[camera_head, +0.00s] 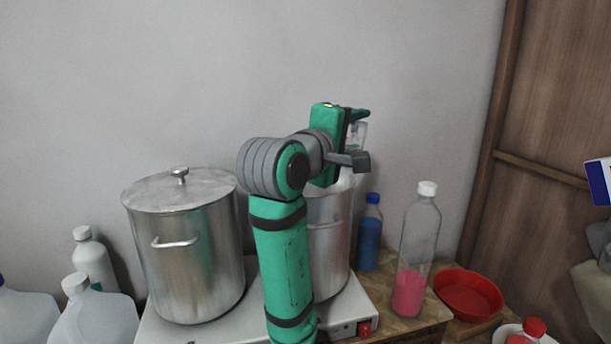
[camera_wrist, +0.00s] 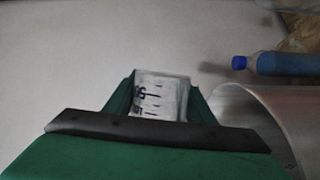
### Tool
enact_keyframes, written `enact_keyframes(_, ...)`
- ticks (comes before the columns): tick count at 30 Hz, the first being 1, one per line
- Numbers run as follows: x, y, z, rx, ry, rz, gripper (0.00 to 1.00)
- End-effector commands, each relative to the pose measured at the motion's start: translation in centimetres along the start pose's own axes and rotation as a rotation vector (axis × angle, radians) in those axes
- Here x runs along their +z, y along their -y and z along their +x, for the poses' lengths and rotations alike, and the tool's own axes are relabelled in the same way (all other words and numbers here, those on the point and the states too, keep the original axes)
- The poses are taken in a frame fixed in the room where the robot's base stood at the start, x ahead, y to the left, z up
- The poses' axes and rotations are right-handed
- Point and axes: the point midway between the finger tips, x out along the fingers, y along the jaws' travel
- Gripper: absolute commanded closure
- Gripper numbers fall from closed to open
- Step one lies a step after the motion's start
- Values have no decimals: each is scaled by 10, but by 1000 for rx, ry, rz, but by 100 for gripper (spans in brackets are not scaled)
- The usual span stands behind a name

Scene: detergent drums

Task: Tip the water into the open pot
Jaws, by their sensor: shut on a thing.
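My gripper (camera_head: 357,122) is raised at the open pot, shut on a small clear measuring beaker (camera_head: 359,134). In the wrist view the beaker (camera_wrist: 158,98) shows dark scale marks between the two green fingers. Its tilt and the water in it cannot be made out. The open metal pot (camera_head: 335,240) stands on the right of the white hotplate, largely hidden behind my arm. Its curved wall (camera_wrist: 258,112) shows at the right of the wrist view, beside the beaker. I cannot tell whether the beaker is over the opening.
A lidded metal pot (camera_head: 190,260) stands left on the hotplate (camera_head: 355,300). A blue bottle (camera_head: 369,240), a clear bottle with pink liquid (camera_head: 412,265) and a red bowl (camera_head: 468,293) stand to the right. White jugs (camera_head: 95,320) stand at the left.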

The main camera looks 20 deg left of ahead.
Motion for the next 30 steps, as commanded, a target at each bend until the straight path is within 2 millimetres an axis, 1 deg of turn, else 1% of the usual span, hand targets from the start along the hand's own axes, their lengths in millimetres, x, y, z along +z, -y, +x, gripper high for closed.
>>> enact_keyframes(30, -1, 2, -1, 36, -3, -119, 75)
